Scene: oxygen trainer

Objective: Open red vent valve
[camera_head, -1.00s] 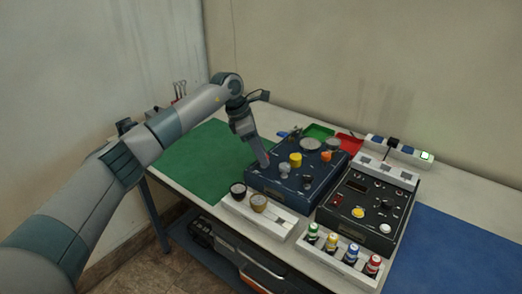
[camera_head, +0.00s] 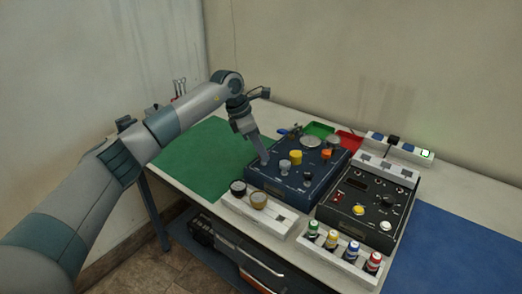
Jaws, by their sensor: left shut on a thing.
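The dark blue valve panel (camera_head: 291,200) sits on the table in the middle of the picture, with a yellow knob (camera_head: 296,157), an orange knob (camera_head: 326,155) and grey fittings on top. My left gripper (camera_head: 264,158) reaches down from the left to the panel's far left corner. Its fingers are shut on the red vent valve there. The fingers hide nearly all of the valve, so its angle cannot be told. My right gripper is not in view.
A black control box (camera_head: 334,216) stands right of the panel. A white tray with two round caps (camera_head: 228,199) and a rack of small coloured bottles (camera_head: 325,260) lie in front. Green and red trays (camera_head: 349,139) and a power strip (camera_head: 408,152) are behind. The green mat (camera_head: 200,160) is clear.

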